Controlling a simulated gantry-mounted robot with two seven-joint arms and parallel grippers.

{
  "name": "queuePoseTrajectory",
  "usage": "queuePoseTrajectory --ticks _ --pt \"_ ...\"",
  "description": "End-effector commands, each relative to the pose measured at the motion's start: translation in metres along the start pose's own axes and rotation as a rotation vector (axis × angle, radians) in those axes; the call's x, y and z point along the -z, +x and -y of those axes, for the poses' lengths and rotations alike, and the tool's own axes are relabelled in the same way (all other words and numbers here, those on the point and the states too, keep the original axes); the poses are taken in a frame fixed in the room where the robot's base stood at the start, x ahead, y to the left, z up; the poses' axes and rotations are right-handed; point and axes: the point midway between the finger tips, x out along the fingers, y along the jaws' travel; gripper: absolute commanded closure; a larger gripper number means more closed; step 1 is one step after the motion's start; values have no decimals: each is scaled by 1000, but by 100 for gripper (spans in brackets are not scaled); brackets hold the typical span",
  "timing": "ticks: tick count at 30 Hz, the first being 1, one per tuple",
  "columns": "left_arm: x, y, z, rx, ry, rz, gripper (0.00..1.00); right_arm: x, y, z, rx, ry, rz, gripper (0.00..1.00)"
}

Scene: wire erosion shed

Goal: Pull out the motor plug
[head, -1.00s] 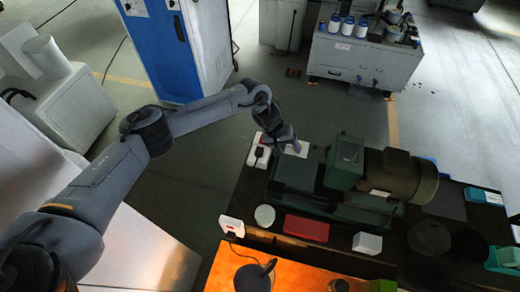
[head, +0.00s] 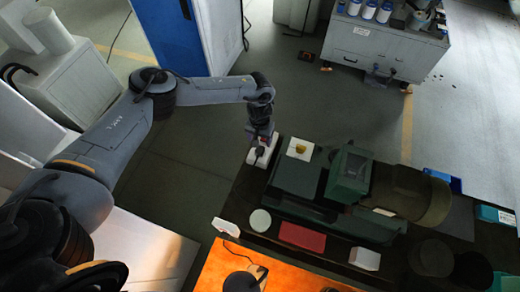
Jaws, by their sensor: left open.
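A white socket strip (head: 252,158) lies at the back left corner of the dark bench. The black plug that sits in it in the earlier frame is now largely hidden by my left gripper (head: 263,146). That gripper is right above the strip, pointing down, and open; I cannot tell whether its fingers touch the plug. The motor, a dull brown cylinder (head: 408,196) with a green box (head: 349,174) beside it, sits to the right on a green base. My right gripper does not show.
A white plate with a yellow knob (head: 300,149) is close right of my gripper. A pale disc (head: 260,220), red block (head: 302,237), white box (head: 365,258) and another white socket (head: 226,228) line the front. Open floor lies left of the bench.

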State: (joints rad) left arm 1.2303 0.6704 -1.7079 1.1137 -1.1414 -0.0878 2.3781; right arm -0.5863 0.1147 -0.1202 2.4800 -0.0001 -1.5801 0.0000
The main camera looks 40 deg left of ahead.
Motion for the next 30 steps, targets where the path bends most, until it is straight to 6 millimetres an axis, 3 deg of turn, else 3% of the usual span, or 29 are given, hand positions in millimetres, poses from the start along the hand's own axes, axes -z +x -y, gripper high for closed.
queuePoseTrajectory --ticks 11,24,30 --pt "0 12 0 -1 0 0 30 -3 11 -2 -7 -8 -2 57" --pt "0 60 0 -1 0 0 30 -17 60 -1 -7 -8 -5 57" --pt "0 79 0 -1 -1 1 30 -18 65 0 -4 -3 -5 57"
